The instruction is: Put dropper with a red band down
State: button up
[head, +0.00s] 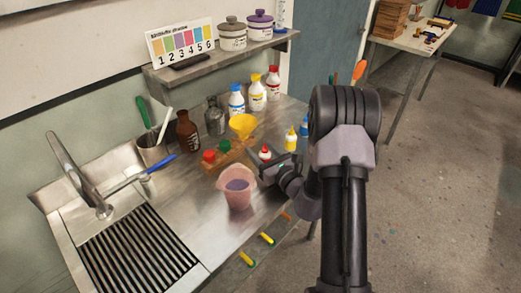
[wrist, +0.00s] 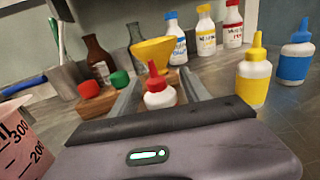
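The dropper with a red band (head: 265,154) is a small white bottle with a red pointed cap. It stands upright just ahead of my gripper (head: 268,167) in the head view, its lower part hidden. In the wrist view the dropper (wrist: 160,94) is between the two fingers of my gripper (wrist: 162,85), with a visible gap on each side. The fingers are apart and low over the steel counter (head: 200,213). The palm hides the dropper's base, so its contact with the counter cannot be seen.
A pink measuring cup (head: 238,190) stands near the front edge. A wooden block with red and green caps (head: 222,160) and a yellow funnel (head: 243,126) are close behind. Yellow (wrist: 254,78) and blue (wrist: 294,60) droppers stand to the right. A sink (head: 97,210) lies left.

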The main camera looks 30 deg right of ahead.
jog(key=shift+r+p, duration=0.3)
jog(key=s, duration=0.8)
jog(key=s+d, duration=0.1)
jog(key=s, duration=0.3)
jog(key=shift+f+p, duration=0.1)
jog(key=shift+p, duration=0.2)
